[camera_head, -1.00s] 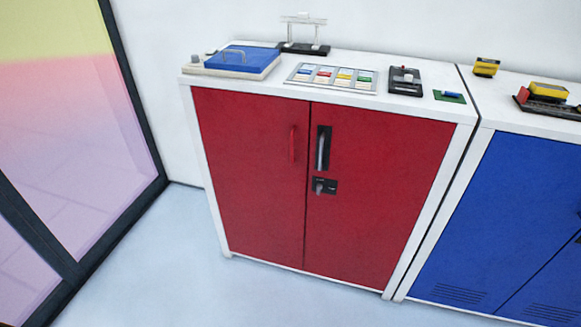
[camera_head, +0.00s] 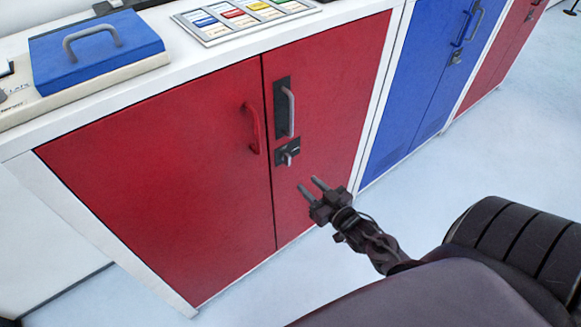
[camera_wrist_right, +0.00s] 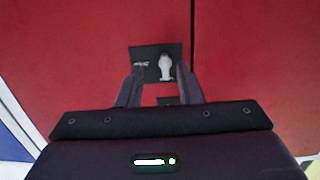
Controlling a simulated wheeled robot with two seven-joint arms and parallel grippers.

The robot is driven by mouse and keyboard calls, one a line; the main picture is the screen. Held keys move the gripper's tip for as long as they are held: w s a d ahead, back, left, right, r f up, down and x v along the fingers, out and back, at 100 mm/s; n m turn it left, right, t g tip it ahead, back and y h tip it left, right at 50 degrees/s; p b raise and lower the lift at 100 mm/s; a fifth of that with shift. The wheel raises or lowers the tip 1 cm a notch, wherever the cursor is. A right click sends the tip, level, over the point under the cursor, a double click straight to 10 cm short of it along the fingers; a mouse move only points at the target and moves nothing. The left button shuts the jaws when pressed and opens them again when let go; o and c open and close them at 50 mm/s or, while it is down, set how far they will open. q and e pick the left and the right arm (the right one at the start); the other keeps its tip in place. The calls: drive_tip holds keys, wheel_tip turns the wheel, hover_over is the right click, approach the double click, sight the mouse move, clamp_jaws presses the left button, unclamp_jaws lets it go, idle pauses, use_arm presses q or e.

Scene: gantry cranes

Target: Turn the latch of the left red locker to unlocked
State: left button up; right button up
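The left red locker (camera_head: 170,160) stands close in front of me with both doors shut. Its latch (camera_head: 288,153) is a grey knob on a black plate on the right door, below the grey handle (camera_head: 288,110). In the right wrist view the latch knob (camera_wrist_right: 166,66) lies beyond my fingertips, toward the right finger. My right gripper (camera_head: 310,188) is open and empty, below and to the right of the latch in the head view and apart from it. It also shows open in the right wrist view (camera_wrist_right: 160,72). My left gripper is not in view.
A red handle (camera_head: 251,128) sticks out from the left door. On the white top are a blue-lidded box (camera_head: 95,48) and a panel of coloured labels (camera_head: 240,14). A blue locker (camera_head: 425,85) stands to the right. The floor (camera_head: 480,150) beside it is clear.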

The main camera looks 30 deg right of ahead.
sight(290, 159)
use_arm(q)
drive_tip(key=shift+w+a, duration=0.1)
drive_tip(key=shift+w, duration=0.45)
use_arm(e)
drive_tip(key=shift+t, duration=0.5)
drive_tip(key=shift+w+a+r, duration=0.15)
drive_tip(key=shift+w+r, duration=0.4)
drive_tip(key=shift+w, duration=0.9)
drive_tip(key=shift+w+a+r, duration=0.15)
drive_tip(key=shift+w+r, duration=0.45)
drive_tip(key=shift+w, duration=0.8)
drive_tip(key=shift+w+a+r, duration=0.15)
drive_tip(key=shift+w+r, duration=0.4)
drive_tip(key=shift+w, duration=0.9)
clamp_jaws()
